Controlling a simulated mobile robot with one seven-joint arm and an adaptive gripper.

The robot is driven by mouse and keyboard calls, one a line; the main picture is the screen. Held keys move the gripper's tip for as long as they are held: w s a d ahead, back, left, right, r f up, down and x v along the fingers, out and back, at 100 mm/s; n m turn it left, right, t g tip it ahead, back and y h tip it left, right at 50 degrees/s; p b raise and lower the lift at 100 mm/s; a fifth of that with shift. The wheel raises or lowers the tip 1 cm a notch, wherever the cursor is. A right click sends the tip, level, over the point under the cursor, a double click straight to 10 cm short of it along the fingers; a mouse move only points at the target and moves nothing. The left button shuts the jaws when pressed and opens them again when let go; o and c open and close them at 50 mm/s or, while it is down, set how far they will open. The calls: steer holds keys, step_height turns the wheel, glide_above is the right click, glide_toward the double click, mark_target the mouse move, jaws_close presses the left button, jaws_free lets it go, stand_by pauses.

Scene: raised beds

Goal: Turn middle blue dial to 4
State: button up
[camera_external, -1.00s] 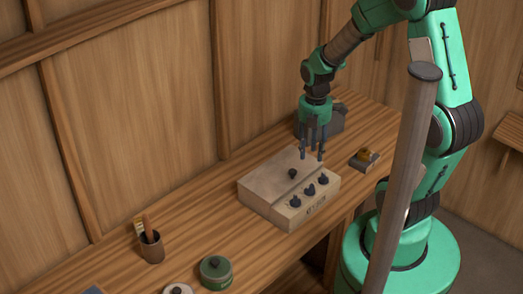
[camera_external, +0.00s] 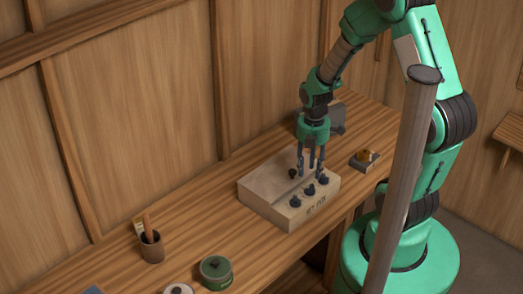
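A pale box (camera_external: 266,190) sits on the wooden bench and carries a row of three dark dials on its sloped front. The near dial (camera_external: 295,202), the middle dial (camera_external: 309,190) and the far dial (camera_external: 323,179) look dark bluish; their pointer settings are too small to read. A black knob (camera_external: 292,173) sits on the box top. My gripper (camera_external: 311,173) points down over the box, just above the middle and far dials. Its fingers are apart with nothing visible between them. I cannot tell whether a fingertip touches a dial.
A small block with an orange-brown top (camera_external: 365,160) lies right of the box. A dark grey object (camera_external: 332,119) stands behind my gripper. A brush cup (camera_external: 152,247) and a green tin (camera_external: 215,272) stand at the left. A grey-brown post (camera_external: 402,175) rises in front of my arm.

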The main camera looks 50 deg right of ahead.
mark_target(310, 189)
steer(key=shift+f, duration=3.15)
jaws_close()
